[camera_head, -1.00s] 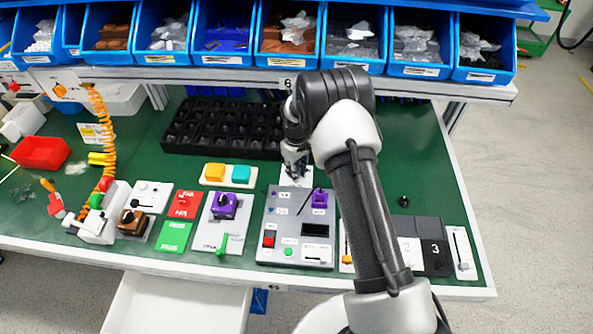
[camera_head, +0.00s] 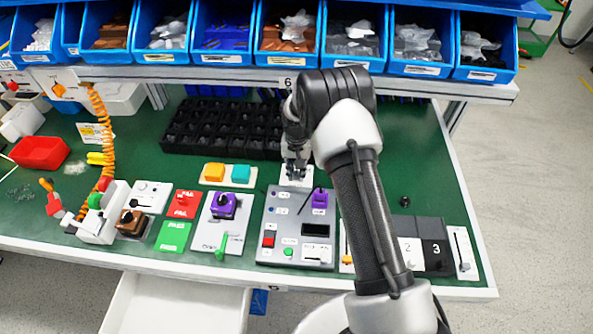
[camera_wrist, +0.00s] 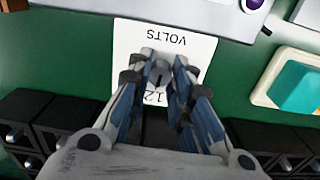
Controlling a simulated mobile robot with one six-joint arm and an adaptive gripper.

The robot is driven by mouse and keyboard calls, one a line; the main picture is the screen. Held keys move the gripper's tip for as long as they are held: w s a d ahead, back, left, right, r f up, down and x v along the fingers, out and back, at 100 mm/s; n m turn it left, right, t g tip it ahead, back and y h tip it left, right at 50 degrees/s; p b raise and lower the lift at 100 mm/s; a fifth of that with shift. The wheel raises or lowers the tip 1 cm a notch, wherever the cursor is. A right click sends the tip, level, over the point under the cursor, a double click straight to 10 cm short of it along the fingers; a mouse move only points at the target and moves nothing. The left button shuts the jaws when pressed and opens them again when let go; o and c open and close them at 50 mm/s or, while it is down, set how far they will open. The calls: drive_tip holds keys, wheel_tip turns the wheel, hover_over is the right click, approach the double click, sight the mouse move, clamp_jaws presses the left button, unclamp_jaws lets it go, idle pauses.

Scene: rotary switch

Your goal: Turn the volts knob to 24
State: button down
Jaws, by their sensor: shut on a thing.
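The volts panel is a white plate (camera_wrist: 192,58) with the word VOLTS, seen upside down in the wrist view. It also shows in the head view (camera_head: 299,183), behind the grey control box. A grey round knob (camera_wrist: 159,76) stands on the plate between my fingers. My gripper (camera_wrist: 160,68) is shut on the knob, one finger on either side. A "12" mark shows partly below the knob in the wrist view. The other marks and the knob's pointer are hidden or unclear. In the head view my gripper (camera_head: 296,166) reaches down onto the plate.
The grey control box (camera_head: 285,228) stands just in front of the plate. A yellow and teal button block (camera_head: 228,183) is to its left. A black compartment tray (camera_head: 225,130) lies close behind. Blue bins (camera_head: 228,35) line the shelf above.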

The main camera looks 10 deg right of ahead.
sight(296, 173)
drive_tip(key=m, duration=0.4)
drive_tip(key=shift+m, duration=0.3)
drive_tip(key=m, duration=0.4)
drive_tip(key=shift+m, duration=0.3)
drive_tip(key=c, duration=1.4)
unclamp_jaws()
drive_tip(key=shift+r, duration=0.1)
wheel_tip(296, 173, up, 12)
drive_tip(key=shift+f, duration=0.1)
